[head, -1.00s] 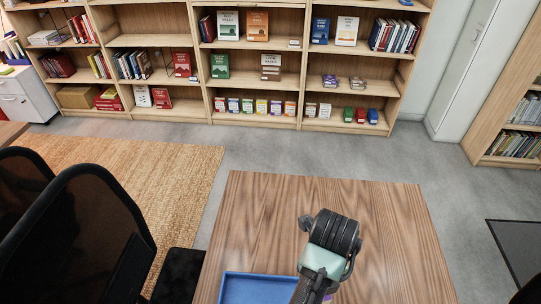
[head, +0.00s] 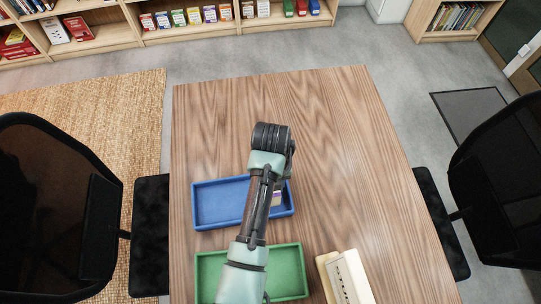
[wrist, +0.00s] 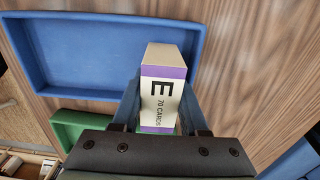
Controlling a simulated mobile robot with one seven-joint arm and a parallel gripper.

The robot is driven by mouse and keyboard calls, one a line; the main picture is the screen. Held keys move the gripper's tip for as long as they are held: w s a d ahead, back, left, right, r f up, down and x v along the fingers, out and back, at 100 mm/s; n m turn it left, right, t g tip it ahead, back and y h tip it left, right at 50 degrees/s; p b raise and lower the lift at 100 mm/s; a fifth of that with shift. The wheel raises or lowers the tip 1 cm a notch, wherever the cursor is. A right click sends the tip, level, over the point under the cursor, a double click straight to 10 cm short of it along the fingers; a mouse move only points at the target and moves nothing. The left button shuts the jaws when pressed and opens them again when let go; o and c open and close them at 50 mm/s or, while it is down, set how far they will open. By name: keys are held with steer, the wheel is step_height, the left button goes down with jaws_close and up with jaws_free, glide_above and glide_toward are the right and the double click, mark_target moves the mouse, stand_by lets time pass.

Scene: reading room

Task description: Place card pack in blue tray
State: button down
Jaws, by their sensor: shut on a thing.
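The card pack (wrist: 163,92), cream with purple bands and marked "E 70 CARDS", is between the fingers of my gripper (wrist: 163,108) in the wrist view. My gripper is shut on it. In the head view part of the card pack (head: 277,197) shows beside my arm, over the right end of the blue tray (head: 203,221). In the wrist view the blue tray (wrist: 60,70) lies beyond the pack, which overlaps its near right corner. The tray's inside looks empty where visible. My arm hides its middle in the head view. The pack's height above the tray is unclear.
A green tray (head: 303,270) lies on the wooden table (head: 340,130) in front of the blue one, partly under my arm. A cream box-like object (head: 346,280) is to its right. Chairs stand at both sides. The table's far and right parts are clear.

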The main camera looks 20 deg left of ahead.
steer(key=shift+f, duration=0.95)
steer(key=shift+f, duration=0.15)
steer(key=shift+c, duration=2.2)
jaws_free()
step_height(320, 180, up, 12)
steer(key=shift+r+p, duration=0.15)
steer(key=shift+p, duration=0.25)
steer(key=shift+w, duration=0.1)
